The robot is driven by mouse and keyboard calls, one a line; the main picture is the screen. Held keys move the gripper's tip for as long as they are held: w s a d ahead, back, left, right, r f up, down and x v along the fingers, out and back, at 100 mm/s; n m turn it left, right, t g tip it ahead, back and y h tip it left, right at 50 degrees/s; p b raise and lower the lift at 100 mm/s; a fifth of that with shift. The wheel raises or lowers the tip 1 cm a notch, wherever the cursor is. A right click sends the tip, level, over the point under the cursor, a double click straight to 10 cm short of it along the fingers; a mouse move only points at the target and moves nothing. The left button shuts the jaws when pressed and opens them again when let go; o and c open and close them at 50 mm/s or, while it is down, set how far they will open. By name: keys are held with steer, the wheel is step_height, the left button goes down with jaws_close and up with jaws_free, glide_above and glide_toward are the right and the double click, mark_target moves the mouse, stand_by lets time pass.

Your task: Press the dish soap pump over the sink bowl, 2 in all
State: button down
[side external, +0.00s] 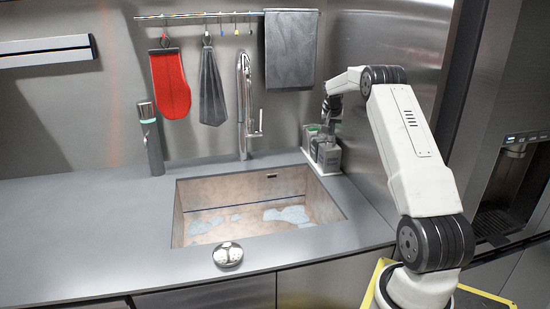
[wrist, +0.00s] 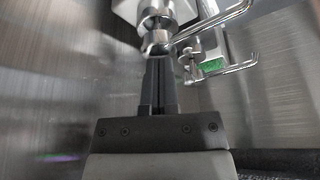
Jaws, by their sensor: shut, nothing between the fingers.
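My gripper (side external: 331,108) points down above the soap dispensers at the back right corner of the sink. In the wrist view its two dark fingers (wrist: 158,68) are together and empty, with their tips at a metal pump head (wrist: 156,42). I cannot tell whether they touch it. A second pump (wrist: 188,62) with a bent metal spout stands beside it. The bottles (side external: 328,155) sit in a light caddy; which one is dish soap is too small to tell. The sink bowl (side external: 228,196) lies left and in front, with pale bluish patches on its floor.
A chrome faucet (side external: 243,105) stands behind the sink. A green item (wrist: 210,65) sits by the second pump. A dark bottle (side external: 151,140) stands to the left, and a round metal piece (side external: 228,255) lies at the front rim. The left counter (side external: 80,230) is clear.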

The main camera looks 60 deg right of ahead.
steer(key=shift+f, duration=0.1)
stand_by(0.3)
steer(key=shift+r, duration=1.6)
step_height(320, 180, up, 6)
stand_by(0.7)
steer(key=w+a+f+n+t+y, duration=0.1)
steer(key=w+a+f+n, duration=0.15)
steer(key=a, duration=0.75)
steer(key=w+a+f+n, duration=0.2)
steer(key=w+a+n, duration=0.1)
steer(key=a, duration=0.8)
steer(key=w+a+f+n+t+y, duration=0.1)
steer(key=w+a+f+n, duration=0.1)
steer(key=a, duration=0.8)
steer(key=s+a+f+n+y, duration=0.1)
steer(key=s+a+f+n, duration=0.2)
steer(key=s+a, duration=0.5)
steer(key=s+a+f+n+y, duration=0.1)
steer(key=s+a+f+n, duration=0.3)
steer(key=s+a, duration=0.4)
steer(key=a, duration=0.7)
steer(key=shift+s+a+f+g, duration=0.15)
steer(key=shift+s+a+g, duration=0.05)
steer(key=shift+s+g, duration=0.15)
